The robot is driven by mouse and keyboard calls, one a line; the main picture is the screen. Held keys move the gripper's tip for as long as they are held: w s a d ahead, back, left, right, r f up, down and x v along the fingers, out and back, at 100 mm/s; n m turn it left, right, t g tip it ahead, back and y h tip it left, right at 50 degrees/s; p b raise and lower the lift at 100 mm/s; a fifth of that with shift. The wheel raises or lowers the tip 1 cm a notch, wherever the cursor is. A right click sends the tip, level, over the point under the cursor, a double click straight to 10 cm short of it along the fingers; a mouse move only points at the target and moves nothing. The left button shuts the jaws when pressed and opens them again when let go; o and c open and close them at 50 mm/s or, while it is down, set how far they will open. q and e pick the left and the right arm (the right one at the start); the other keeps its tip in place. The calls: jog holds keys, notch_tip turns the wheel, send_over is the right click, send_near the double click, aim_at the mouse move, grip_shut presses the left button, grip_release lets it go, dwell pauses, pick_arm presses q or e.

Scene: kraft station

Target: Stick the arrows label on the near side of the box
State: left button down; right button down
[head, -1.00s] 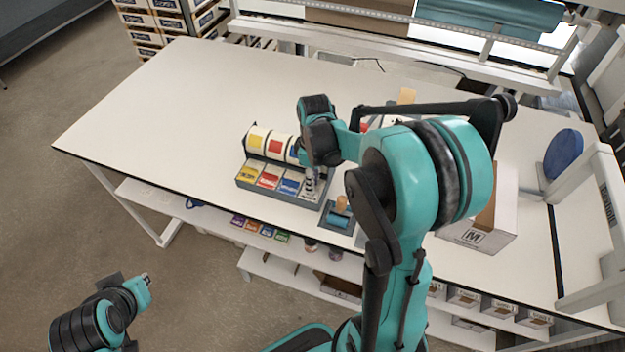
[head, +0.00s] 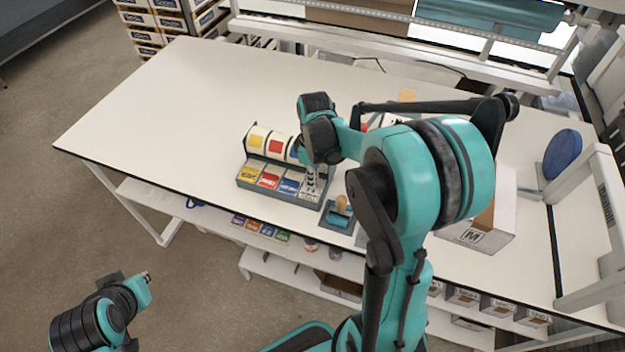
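A label dispenser (head: 272,143) holds rolls with yellow, red and blue labels, above a row of label cards (head: 268,181). The rightmost card, pale with dark marks, is partly covered by my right gripper (head: 313,184); I cannot make out whether it bears arrows. My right gripper points down over it, and its fingers are too small to read. My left gripper (head: 147,279) is off the table at lower left, its fingertips unclear.
A roller with a wooden handle (head: 341,206) sits on a dark tray just right of the dispenser. A blue disc (head: 563,155) stands at the right, by a white frame. The table's left half (head: 160,110) is clear.

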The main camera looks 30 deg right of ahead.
jog(key=shift+r+p, duration=1.5)
jog(key=shift+r, duration=0.85)
notch_tip(320, 180, up, 7)
jog(key=p, duration=0.5)
jog(key=shift+f, duration=0.1)
